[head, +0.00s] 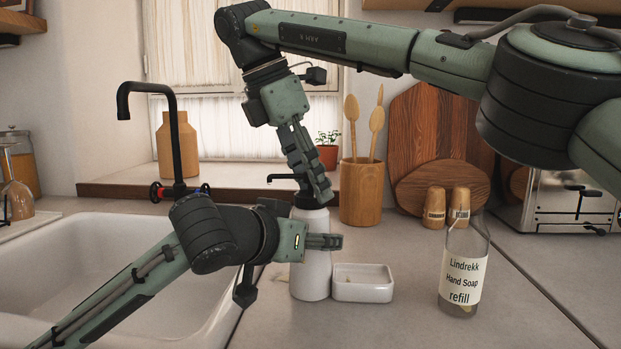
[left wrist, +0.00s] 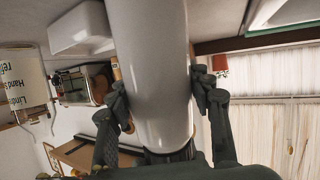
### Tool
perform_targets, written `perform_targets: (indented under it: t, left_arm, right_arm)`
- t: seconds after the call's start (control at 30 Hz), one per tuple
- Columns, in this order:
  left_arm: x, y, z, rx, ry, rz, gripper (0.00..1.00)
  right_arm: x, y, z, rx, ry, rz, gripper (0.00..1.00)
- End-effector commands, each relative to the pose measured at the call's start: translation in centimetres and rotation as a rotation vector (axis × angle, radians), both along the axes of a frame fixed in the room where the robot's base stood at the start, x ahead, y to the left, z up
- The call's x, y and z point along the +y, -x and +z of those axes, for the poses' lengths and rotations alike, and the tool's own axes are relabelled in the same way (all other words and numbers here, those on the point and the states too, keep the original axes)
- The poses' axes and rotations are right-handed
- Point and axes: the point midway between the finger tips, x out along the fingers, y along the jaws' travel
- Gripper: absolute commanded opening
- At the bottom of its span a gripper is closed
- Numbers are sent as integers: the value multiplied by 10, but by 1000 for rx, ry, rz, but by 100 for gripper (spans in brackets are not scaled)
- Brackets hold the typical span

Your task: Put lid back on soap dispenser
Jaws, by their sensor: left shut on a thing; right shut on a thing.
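The white soap dispenser bottle (head: 311,275) stands upright on the counter beside the sink. My left gripper (head: 325,242) is shut around its upper body; the left wrist view shows the bottle (left wrist: 158,70) between both fingers. The black pump lid (head: 283,178), its spout pointing left, is at the bottle's mouth. My right gripper (head: 318,188) reaches down from above and is shut on the lid. Its fingers hide part of the lid. The lid looks upright and in line with the bottle, but I cannot tell whether it is seated or just above.
A white dish (head: 362,291) sits just right of the bottle. A clear refill bottle (head: 462,275) stands further right. A wooden utensil holder (head: 361,192) and two wooden shakers (head: 447,207) are behind. The sink (head: 75,270) with black tap (head: 172,130) is left.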

Motion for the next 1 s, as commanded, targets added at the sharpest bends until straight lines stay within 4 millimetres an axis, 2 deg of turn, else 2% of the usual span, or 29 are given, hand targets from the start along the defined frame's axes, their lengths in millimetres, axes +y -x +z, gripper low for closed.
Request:
perform_targets:
  t: [0.03,0.1,0.23,0.63,0.67,0.8,1.0]
  left_arm:
    - [0,0,-1,1,1,-1,0]
    - [0,0,-1,1,0,0,0]
    - [0,0,0,1,2,1,0]
    - [0,-1,0,1,2,2,0]
    - [0,-1,0,1,2,2,0]
    - [0,-1,0,1,2,2,0]
    - [0,-1,0,0,2,2,0]
  right_arm:
    - [1,1,-2,2,11,-101,21]
    - [0,1,-5,9,14,-197,21]
    - [0,1,-3,2,8,-309,21]
    - [1,0,0,-5,-6,-351,20]
    - [1,0,0,-5,-6,-350,45]
    - [1,0,1,-6,-5,-350,62]
    - [0,0,1,-6,-5,-350,63]
